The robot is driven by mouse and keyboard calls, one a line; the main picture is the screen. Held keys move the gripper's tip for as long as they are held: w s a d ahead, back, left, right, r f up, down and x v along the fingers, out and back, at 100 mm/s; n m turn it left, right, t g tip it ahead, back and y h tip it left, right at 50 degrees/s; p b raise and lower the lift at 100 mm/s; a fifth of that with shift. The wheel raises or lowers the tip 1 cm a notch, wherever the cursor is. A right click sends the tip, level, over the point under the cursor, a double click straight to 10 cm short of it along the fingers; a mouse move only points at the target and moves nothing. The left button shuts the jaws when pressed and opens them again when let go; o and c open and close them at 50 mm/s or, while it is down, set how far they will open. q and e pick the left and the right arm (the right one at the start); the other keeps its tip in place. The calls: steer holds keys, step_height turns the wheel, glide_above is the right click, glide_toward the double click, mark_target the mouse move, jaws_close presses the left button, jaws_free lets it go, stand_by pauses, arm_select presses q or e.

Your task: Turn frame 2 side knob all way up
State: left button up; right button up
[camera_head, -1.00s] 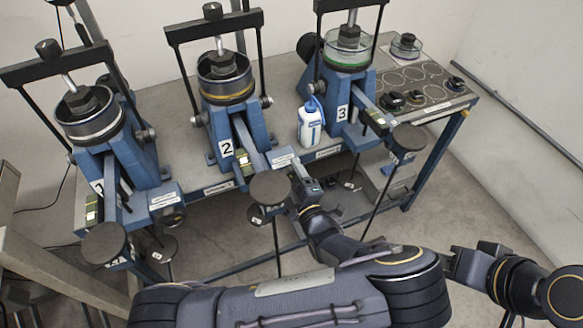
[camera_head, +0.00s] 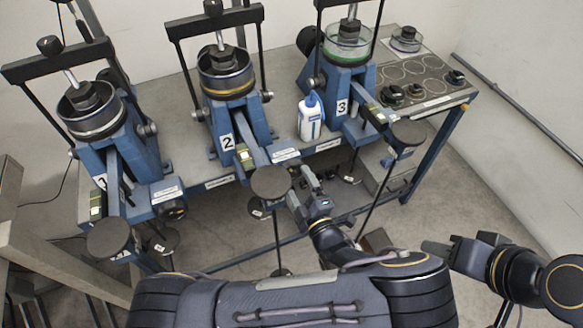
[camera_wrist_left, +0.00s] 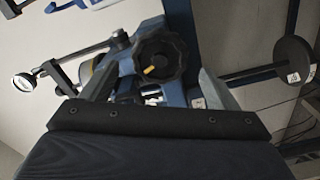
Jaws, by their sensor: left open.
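Frame 2 (camera_head: 240,125) is the blue lever frame in the middle of the bench, with a "2" label and a dark cup on top. Its round dark lever weight (camera_head: 271,183) hangs at the front. My left gripper (camera_head: 302,186) is open just right of this weight, at the frame's front end. In the left wrist view a black lobed knob (camera_wrist_left: 160,55) with a yellow mark lies ahead, between the spread fingers of my left gripper (camera_wrist_left: 158,85). In the head view this knob is hard to make out. My right gripper (camera_head: 440,248) is off at the lower right, away from the frames.
Frame 1 (camera_head: 125,150) stands to the left and frame 3 (camera_head: 345,90) to the right. A white and blue bottle (camera_head: 310,120) stands between frames 2 and 3. A panel with black knobs (camera_head: 415,85) is at the bench's right end. Floor at right is clear.

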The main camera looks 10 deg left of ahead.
mark_target(293, 173)
arm_select(q)
steer(key=shift+s+d, duration=0.1)
steer(key=w+a+n, duration=0.1)
steer(key=n, duration=0.3)
steer(key=w+a+n, duration=0.1)
steer(key=w+n, duration=0.1)
steer(key=n, duration=0.2)
steer(key=w+a+n, duration=0.1)
steer(key=n, duration=0.2)
steer(key=shift+w+a+n+p, duration=0.15)
steer(key=shift+w+n+p, duration=0.2)
steer(key=shift+w+n, duration=0.05)
steer(key=c, duration=1.2)
steer(key=shift+c, duration=0.2)
steer(key=shift+w, duration=0.1)
